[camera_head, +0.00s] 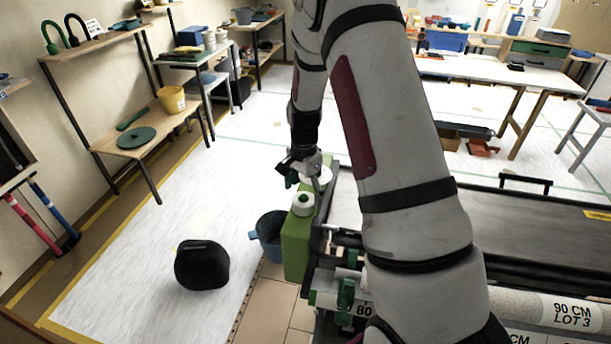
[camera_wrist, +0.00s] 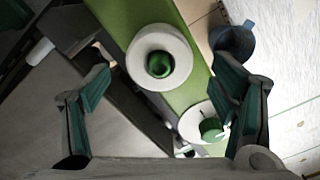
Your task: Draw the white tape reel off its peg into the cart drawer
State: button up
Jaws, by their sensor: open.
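Two white tape reels sit around green pegs on a green panel (camera_wrist: 135,20). In the wrist view one reel (camera_wrist: 141,49) is near the centre, between my fingers, and the other reel (camera_wrist: 190,122) is lower right, near my right finger. In the head view the nearer reel (camera_head: 302,209) sits on top of the green panel (camera_head: 296,250), with part of the other behind it. My gripper (camera_wrist: 163,75) is open and empty above the reels, its fingers apart from the central one. It also shows in the head view (camera_head: 303,168). I cannot clearly pick out the cart drawer.
A blue bucket (camera_head: 268,230) stands left of the green panel, and a black rounded object (camera_head: 202,266) lies on the floor. Dark machinery with labelled rolls (camera_head: 560,312) fills the right, partly hidden by my arm. The floor to the left is mostly clear.

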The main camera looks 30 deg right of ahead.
jog(key=shift+f, duration=1.9)
jog(key=c, duration=1.4)
jog(key=shift+r+p, duration=0.8)
jog(key=shift+r, duration=2.6)
jog(key=shift+r, duration=0.15)
jog(key=shift+r+p, duration=0.3)
jog(key=shift+r, duration=1.55)
